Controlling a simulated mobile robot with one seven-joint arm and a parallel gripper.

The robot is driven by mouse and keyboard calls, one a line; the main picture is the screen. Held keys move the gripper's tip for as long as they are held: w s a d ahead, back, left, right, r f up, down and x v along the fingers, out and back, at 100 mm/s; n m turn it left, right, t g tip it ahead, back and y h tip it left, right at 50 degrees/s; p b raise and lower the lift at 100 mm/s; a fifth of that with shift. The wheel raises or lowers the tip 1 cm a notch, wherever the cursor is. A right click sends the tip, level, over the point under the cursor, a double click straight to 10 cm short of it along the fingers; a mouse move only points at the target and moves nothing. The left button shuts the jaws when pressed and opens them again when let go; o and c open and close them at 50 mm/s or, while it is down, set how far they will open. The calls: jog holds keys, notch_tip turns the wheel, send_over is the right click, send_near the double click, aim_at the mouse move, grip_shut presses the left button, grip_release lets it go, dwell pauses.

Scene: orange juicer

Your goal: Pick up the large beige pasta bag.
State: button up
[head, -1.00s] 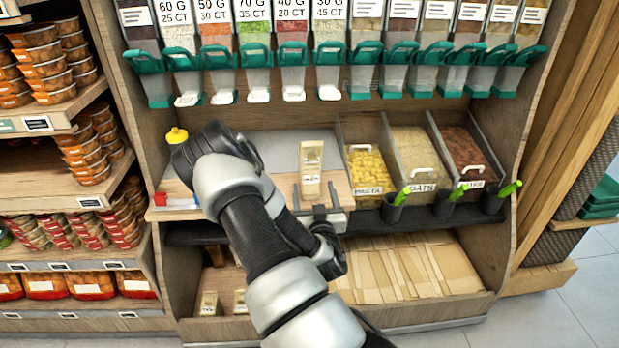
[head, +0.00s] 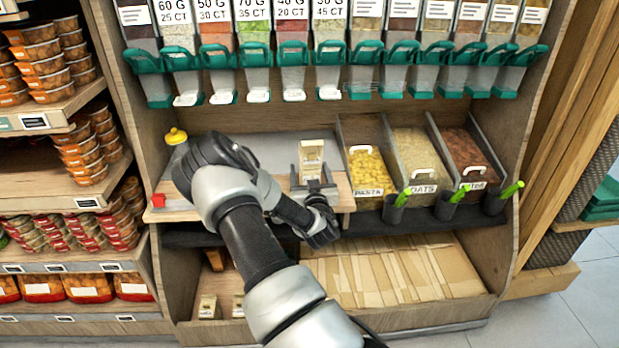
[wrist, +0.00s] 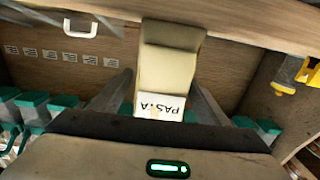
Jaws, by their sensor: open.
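The beige pasta bag (head: 311,157) stands upright on the wooden counter at the middle of the shelf unit. In the wrist view, the bag (wrist: 167,66) shows a white label reading PASTA. My gripper (head: 313,182) is open in front of the bag at counter height. In the wrist view, my gripper's fingers (wrist: 160,92) lie to either side of the bag's labelled end, with gaps visible. The bag's lower part is partly hidden behind my gripper in the head view.
A pasta bin (head: 368,172), an oats bin (head: 415,160) and a third bin (head: 466,158) stand right of the bag. Green-handled dispensers hang above. A yellow-capped item (head: 176,136) and a red item (head: 159,200) are at the left. Small beige bags (head: 207,305) stand on the lower shelf.

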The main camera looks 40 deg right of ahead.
jog(key=c, duration=1.2)
jog(key=shift+c, duration=0.5)
jog(key=shift+r, duration=0.15)
